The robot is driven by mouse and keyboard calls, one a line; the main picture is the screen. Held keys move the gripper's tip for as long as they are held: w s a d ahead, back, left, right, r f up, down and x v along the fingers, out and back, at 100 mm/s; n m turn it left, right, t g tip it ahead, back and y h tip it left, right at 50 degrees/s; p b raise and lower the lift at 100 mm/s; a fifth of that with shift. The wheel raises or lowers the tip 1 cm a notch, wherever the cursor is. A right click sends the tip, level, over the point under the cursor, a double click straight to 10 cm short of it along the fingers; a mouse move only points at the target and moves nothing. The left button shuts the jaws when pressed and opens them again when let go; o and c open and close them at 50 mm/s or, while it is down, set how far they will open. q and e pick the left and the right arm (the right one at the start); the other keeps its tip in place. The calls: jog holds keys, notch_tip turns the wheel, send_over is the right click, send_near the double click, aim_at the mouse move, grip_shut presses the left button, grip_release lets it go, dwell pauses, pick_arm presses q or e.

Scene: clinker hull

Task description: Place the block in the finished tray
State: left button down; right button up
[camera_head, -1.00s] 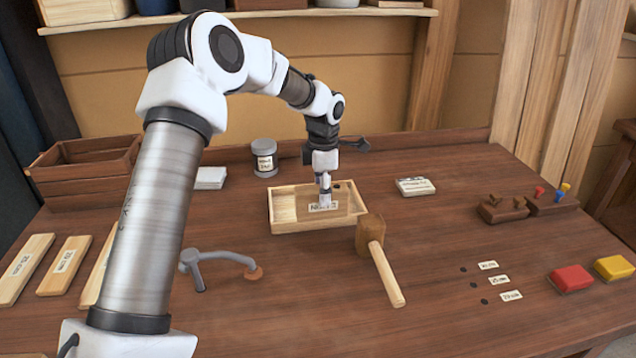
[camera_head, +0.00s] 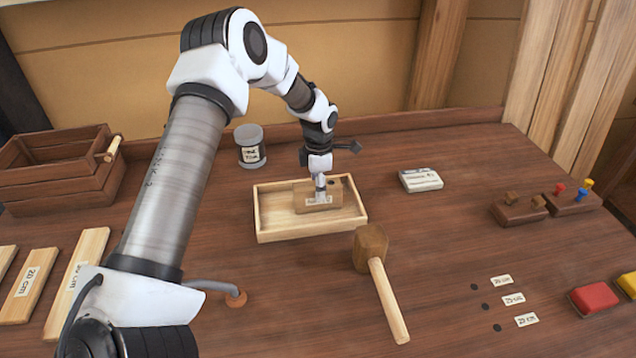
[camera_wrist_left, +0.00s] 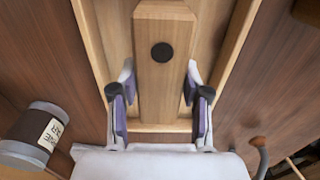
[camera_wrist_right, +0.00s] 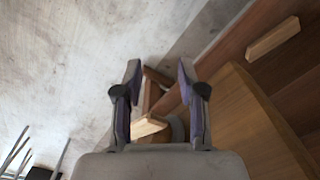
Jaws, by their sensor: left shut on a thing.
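The block (camera_head: 339,194) is a wooden piece with a dark round spot on its top. It is inside the walls of the shallow pale wooden tray (camera_head: 312,230), towards the tray's right half; whether its underside touches the floor cannot be told. My left gripper (camera_head: 320,186) points down and is shut on the block. In the left wrist view the block (camera_wrist_left: 165,85) lies between the two fingers, with the tray's wall (camera_wrist_left: 95,45) beside it. My right gripper (camera_wrist_right: 160,75) is open and empty in the right wrist view and out of the head view.
A mallet (camera_head: 380,285) lies just in front of the tray. A grey tin (camera_head: 251,147) stands behind it, and a brown crate (camera_head: 62,180) at the left. A white labelled pack (camera_head: 421,180) lies to the right. Planks lie at front left.

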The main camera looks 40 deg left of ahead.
pick_arm(q)
jog(key=shift+s+d+r, duration=0.15)
jog(key=shift+s+d, duration=0.05)
jog(key=c, duration=0.6)
grip_release()
jog(key=shift+w+a+f, duration=0.1)
jog(key=shift+w+f, duration=0.05)
jog(key=shift+f, duration=0.1)
jog(key=shift+o, duration=0.2)
jog(key=shift+r, duration=0.1)
jog(key=shift+r, duration=0.1)
notch_tip(320, 180, up, 12)
jog(key=b, duration=0.3)
